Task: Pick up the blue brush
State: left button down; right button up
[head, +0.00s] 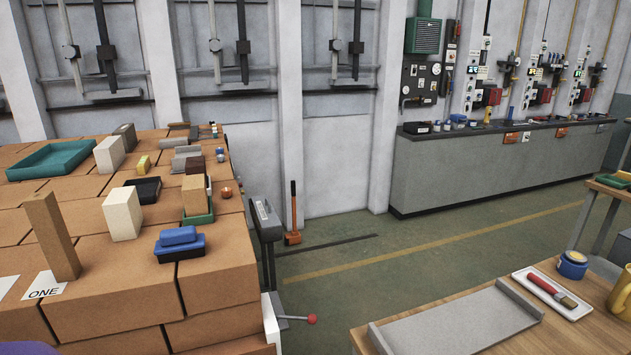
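No plainly blue brush can be made out. A blue, blocky two-part object (180,245) lies on the front right of the brick-coloured stack in the head view; its upper part is lighter, and I cannot tell whether it is a brush. On the wooden table at the lower right, a brush with a red handle (543,284) lies in a white tray (577,315). Neither of my grippers is in view.
The stack of large brown blocks (212,285) fills the left and holds a green tray (50,161), an upright tan brick (52,237) and a cream block (122,214). A grey tray (455,323) lies on the wooden table. Open green floor lies between.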

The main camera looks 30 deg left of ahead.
aim_at(177, 243)
jog(key=u, duration=2.4)
